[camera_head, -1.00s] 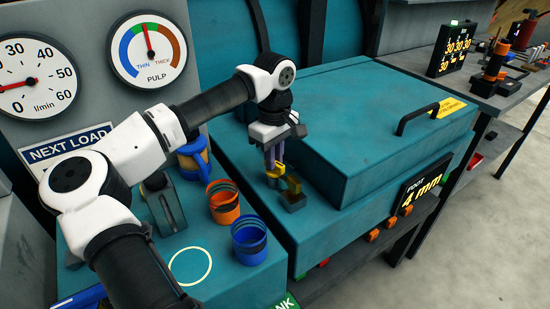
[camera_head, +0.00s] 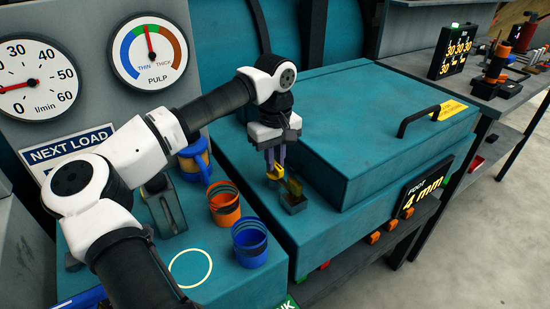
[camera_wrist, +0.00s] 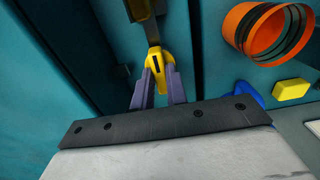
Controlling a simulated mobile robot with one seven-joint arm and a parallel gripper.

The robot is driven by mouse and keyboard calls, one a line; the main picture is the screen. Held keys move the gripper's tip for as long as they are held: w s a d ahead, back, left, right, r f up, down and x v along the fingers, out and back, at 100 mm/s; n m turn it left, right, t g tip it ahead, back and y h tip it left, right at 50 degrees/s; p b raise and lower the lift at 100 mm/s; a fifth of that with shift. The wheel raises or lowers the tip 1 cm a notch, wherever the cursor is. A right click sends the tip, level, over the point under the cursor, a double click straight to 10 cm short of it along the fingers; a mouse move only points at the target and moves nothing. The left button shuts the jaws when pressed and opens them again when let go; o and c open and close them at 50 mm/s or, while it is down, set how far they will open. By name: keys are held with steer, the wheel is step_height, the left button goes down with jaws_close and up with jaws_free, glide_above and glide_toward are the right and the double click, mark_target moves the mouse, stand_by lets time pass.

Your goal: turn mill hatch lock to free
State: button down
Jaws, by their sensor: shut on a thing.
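The mill hatch (camera_head: 380,110) is a large teal lid with a black handle (camera_head: 418,119) on its top. The yellow lock lever (camera_head: 276,174) stands at the hatch's near left side, beside a small dark grey block (camera_head: 294,204) with an olive-yellow piece (camera_head: 295,187) on it. My gripper (camera_head: 275,163) points down and is shut on the yellow lever. In the wrist view my gripper's two purple-grey fingers (camera_wrist: 160,92) sit either side of the yellow lever (camera_wrist: 155,68), which has a dark slot. The fingertips partly hide the lever.
An orange cup (camera_head: 224,206), a blue cup (camera_head: 250,244) and a blue jug (camera_head: 194,163) stand close on the left. A white ring (camera_head: 190,268) marks the bench. A foot display (camera_head: 425,187) is on the front right.

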steer(key=c, duration=1.4)
jaws_free()
steer(key=shift+r, duration=0.1)
step_height(320, 180, up, 14)
steer(key=b, duration=0.1)
steer(key=shift+s+f, duration=0.1)
steer(key=shift+f, duration=0.1)
